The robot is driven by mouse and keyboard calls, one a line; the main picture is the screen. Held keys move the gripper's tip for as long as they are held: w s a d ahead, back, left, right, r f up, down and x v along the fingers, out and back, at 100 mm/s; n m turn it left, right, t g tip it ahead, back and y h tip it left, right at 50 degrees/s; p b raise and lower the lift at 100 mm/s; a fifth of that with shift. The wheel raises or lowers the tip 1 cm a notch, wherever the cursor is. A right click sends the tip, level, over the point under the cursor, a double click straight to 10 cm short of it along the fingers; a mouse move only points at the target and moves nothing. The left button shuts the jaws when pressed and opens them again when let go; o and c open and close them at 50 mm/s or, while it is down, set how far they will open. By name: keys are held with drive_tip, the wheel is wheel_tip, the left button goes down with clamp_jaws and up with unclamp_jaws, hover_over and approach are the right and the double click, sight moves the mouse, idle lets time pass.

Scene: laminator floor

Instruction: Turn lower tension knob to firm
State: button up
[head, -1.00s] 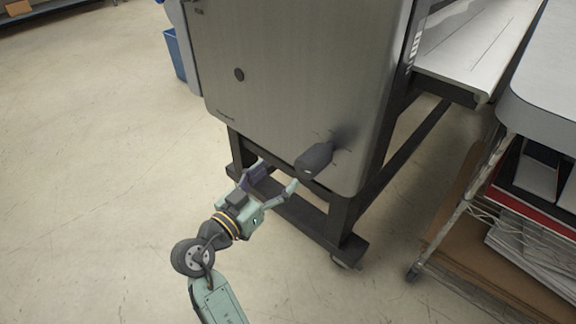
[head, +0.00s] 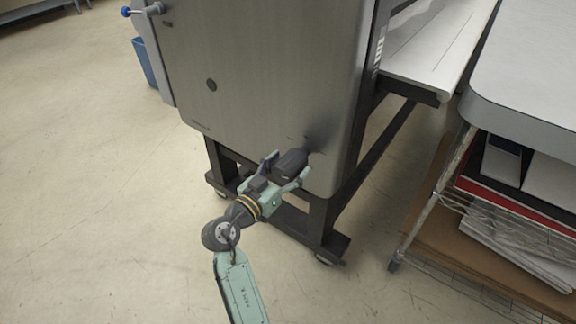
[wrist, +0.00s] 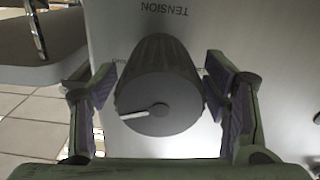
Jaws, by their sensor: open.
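The lower tension knob (head: 290,163) is a dark grey, ribbed cylinder that sticks out near the bottom of the laminator's steel side panel (head: 265,70). In the wrist view the knob (wrist: 160,95) shows its round end face with a white pointer line toward the left. The word TENSION is upside down on the panel above it. My gripper (head: 287,172) is open, with one finger on each side of the knob. In the wrist view the right finger (wrist: 228,100) is very close to the knob; I cannot tell if it touches. A gap shows at the left finger (wrist: 88,105).
The black stand (head: 318,215) on casters is below. A wire cart (head: 480,200) with boards and paper stands to the right. A blue bin (head: 146,62) is behind at left. The floor at left is clear.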

drive_tip(key=shift+c, duration=0.6)
drive_tip(key=c, duration=1)
drive_tip(key=shift+c, duration=0.2)
drive_tip(key=shift+n, duration=0.4)
drive_tip(key=n+p, duration=0.1)
drive_tip(key=n, duration=0.1)
drive_tip(key=shift+n, duration=0.3)
drive_tip(key=n+p, duration=0.1)
drive_tip(key=n, duration=0.2)
drive_tip(key=shift+n, duration=0.3)
drive_tip(key=n+p, duration=0.3)
drive_tip(key=n, duration=0.1)
drive_tip(key=shift+n+p, duration=0.65)
drive_tip(key=shift+n, duration=0.65)
drive_tip(key=shift+f, duration=0.1)
